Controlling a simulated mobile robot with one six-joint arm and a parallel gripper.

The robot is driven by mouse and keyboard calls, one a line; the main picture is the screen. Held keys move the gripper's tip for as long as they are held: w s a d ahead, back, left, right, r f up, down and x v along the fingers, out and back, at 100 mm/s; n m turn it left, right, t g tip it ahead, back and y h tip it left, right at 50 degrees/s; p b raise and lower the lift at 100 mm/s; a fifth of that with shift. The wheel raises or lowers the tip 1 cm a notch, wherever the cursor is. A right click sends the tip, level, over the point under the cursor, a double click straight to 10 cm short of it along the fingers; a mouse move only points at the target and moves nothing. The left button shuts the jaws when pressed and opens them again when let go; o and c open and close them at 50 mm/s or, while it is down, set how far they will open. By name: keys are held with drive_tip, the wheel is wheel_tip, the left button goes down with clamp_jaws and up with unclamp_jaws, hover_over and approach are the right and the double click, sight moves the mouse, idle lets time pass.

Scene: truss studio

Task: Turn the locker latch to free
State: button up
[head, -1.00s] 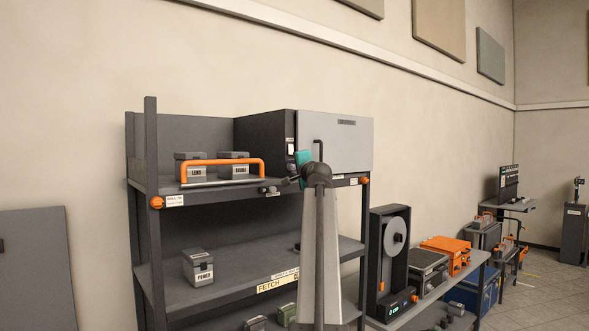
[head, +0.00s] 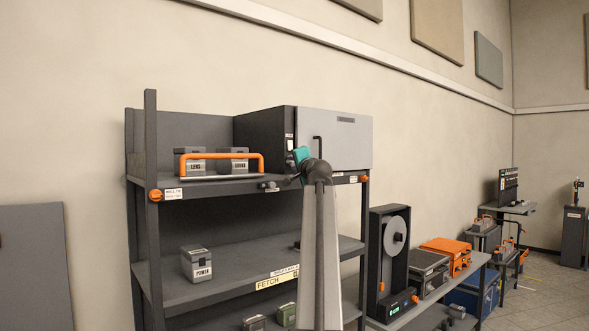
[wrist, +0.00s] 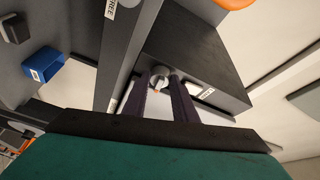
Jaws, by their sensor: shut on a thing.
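The locker (head: 345,138) is a box with a dark left side and a grey door, standing on the top shelf at the right. In the head view, my teal gripper body (head: 301,154) is in front of the locker's left front edge and hides the latch. A white label (wrist: 207,93) is beside the knob; its text is too small to read.
An orange handle (head: 220,157) spans two grey boxes left of the locker. The shelf edge carries a small grey knob (head: 268,185) and an orange knob (head: 155,196). A "FREE" label (wrist: 110,6) is on a dark bar. A bench with devices stands at the right.

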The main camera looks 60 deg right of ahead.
drive_tip(key=shift+f, duration=0.1)
drive_tip(key=o, duration=1)
drive_tip(key=shift+o, duration=0.2)
drive_tip(key=r+b+v, duration=0.1)
drive_tip(key=b+v, duration=0.3)
drive_tip(key=v, duration=0.9)
drive_tip(key=shift+s+a+f+b, duration=0.3)
drive_tip(key=shift+f, duration=0.2)
